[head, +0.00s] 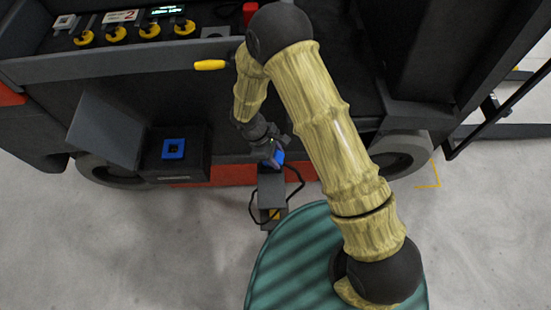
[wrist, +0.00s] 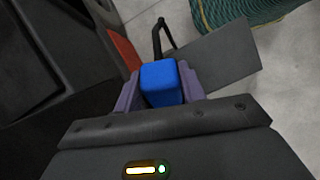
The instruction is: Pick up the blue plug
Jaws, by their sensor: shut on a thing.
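The blue plug (wrist: 160,82) is a blue block with a black cable leading away from it. In the wrist view it sits between the two purple-grey fingers of my gripper (wrist: 160,92), which is shut on it. In the head view the plug (head: 278,157) shows at the tip of my gripper (head: 274,160), just above a dark grey box-like stand (head: 270,189). I cannot tell whether the plug touches the stand. The black cable (head: 294,184) loops beside the stand.
A blue square socket (head: 173,149) sits on a dark box with an open grey lid (head: 106,131), left of my gripper. A dark vehicle body with a panel of yellow knobs (head: 116,34) stands behind. Grey floor (head: 150,240) is clear at the lower left.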

